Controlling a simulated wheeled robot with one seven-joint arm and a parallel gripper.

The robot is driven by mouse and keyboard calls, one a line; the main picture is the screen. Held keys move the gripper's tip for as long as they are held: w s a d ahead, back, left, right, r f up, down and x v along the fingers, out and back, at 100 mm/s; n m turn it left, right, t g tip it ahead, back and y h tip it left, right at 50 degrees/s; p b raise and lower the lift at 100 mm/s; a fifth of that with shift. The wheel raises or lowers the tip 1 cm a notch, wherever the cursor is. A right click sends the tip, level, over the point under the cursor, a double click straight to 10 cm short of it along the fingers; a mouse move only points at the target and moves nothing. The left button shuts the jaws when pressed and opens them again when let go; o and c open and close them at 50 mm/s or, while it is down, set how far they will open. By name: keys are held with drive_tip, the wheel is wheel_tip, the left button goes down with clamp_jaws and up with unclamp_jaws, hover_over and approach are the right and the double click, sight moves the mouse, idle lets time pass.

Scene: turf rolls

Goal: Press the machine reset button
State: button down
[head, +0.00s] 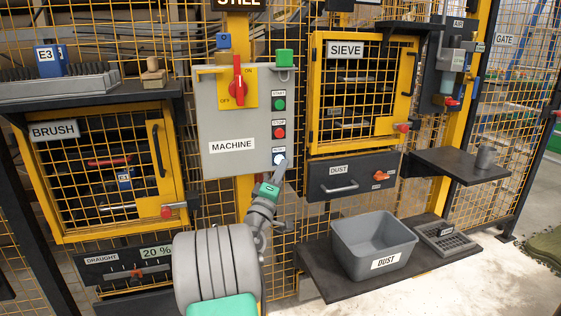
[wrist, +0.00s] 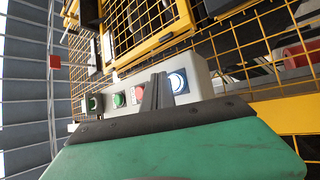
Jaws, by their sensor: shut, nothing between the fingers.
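The grey machine panel (head: 231,120), labelled MACHINE, hangs on the yellow mesh fence. Its reset button (head: 279,158) is at the bottom of a column of buttons and glows white with a blue edge. My gripper (head: 284,164) is shut and empty, with its tips just below and right of the reset button. In the wrist view the lit reset button (wrist: 178,82) shows right beside the dark fingertips (wrist: 157,91). I cannot tell whether the tips touch it. The button's label is small and partly legible.
Above it are the red stop button (head: 279,132) and green start button (head: 279,103). A red rotary switch (head: 238,82) is at the panel's upper middle. The dust drawer (head: 350,175) and sieve door (head: 312,95) are to the right. A grey dust bin (head: 345,248) stands on a low shelf.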

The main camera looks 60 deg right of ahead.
drive_tip(key=shift+d, duration=0.1)
drive_tip(key=shift+w+d, duration=0.2)
drive_tip(key=shift+w, duration=0.1)
drive_tip(key=shift+w+d, duration=0.3)
idle(0.6)
drive_tip(key=shift+s+a, duration=0.6)
idle(0.4)
drive_tip(key=shift+s+a+b, duration=0.8)
drive_tip(key=shift+s+a, duration=0.95)
